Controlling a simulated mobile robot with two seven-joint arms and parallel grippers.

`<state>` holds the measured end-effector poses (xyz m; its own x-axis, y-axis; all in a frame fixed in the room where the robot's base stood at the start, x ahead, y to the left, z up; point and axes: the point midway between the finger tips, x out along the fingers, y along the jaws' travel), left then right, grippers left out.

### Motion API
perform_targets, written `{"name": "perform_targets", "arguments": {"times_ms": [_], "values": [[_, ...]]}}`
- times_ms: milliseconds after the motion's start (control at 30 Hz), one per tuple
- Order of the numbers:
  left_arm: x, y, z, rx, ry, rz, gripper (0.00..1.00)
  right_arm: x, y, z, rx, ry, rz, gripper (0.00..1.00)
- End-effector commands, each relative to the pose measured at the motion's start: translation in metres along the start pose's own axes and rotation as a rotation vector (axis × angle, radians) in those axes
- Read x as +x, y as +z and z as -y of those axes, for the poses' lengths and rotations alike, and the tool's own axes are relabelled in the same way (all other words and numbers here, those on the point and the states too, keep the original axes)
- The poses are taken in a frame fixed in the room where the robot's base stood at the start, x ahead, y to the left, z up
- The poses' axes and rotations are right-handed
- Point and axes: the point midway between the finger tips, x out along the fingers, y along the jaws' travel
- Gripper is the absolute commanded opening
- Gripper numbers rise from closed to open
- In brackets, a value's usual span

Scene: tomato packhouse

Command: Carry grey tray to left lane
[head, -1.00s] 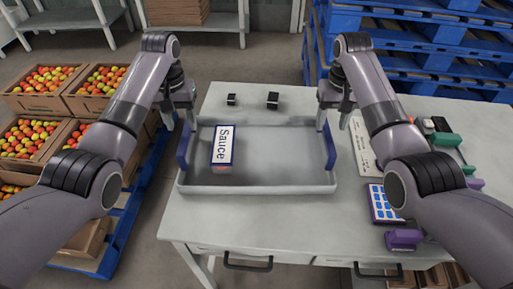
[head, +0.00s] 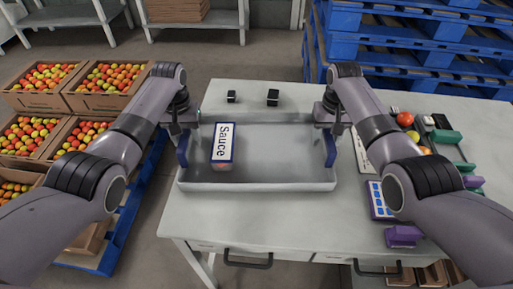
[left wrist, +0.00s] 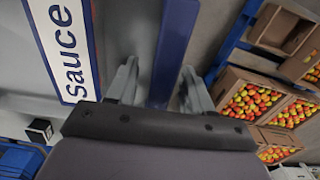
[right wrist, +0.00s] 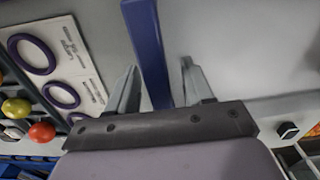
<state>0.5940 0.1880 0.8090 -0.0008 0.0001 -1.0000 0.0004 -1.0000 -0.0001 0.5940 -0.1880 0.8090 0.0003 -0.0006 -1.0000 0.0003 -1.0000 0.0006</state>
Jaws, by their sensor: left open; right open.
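The grey tray (head: 270,184) lies on the white table, with a blue handle at its left end (head: 183,149) and another at its right end (head: 330,149). A white box with a blue border, marked Sauce (head: 223,143), stands in the tray's left part. My left gripper (head: 184,133) is open at the left handle; in the left wrist view the handle (left wrist: 174,50) runs between its fingers. My right gripper (head: 332,131) is open at the right handle; in the right wrist view the handle (right wrist: 148,50) is between its fingers. I cannot tell whether any finger touches.
Two small black blocks (head: 272,97) (head: 231,96) stand behind the tray. A card, a blue-buttoned pad (head: 379,200), a purple item (head: 403,236) and fruit crowd the table's right side. Crates of tomatoes (head: 38,76) stand at left, blue pallets (head: 420,45) behind.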

Motion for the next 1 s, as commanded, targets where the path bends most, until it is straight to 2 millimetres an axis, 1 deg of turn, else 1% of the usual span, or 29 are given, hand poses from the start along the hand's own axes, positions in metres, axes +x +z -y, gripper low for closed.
{"name": "perform_targets", "arguments": {"times_ms": [67,100,167,200,233,267,667,867,1000], "values": [[0.000,0.000,0.000,0.000,0.000,0.000,0.51,0.000,0.000,0.000,0.000,0.000,0.000,0.51],[0.000,0.000,0.000,0.000,0.000,0.000,0.48,0.000,0.000,0.000,0.000,0.000,0.000,0.48],[0.000,0.000,0.000,0.000,0.000,0.000,0.28,0.000,0.000,0.000,0.000,0.000,0.000,0.28],[0.000,0.000,0.000,0.000,0.000,0.000,0.15,0.000,0.000,0.000,0.000,0.000,0.000,0.15],[0.000,0.000,0.000,0.000,0.000,0.000,0.06,0.000,0.000,0.000,0.000,0.000,0.000,0.06],[0.000,0.000,0.000,0.000,0.000,0.000,0.00,0.000,0.000,0.000,0.000,0.000,0.000,0.00],[-0.004,-0.001,0.000,0.000,0.000,-0.002,0.00,-0.004,-0.001,0.000,0.000,0.000,-0.002,0.00],[-0.014,-0.001,0.000,0.000,0.000,-0.002,0.00,-0.014,-0.001,0.000,0.000,0.000,-0.002,0.00],[-0.025,-0.001,0.000,0.000,0.000,-0.002,0.00,-0.025,-0.001,0.000,0.000,0.000,-0.002,0.00]]}}
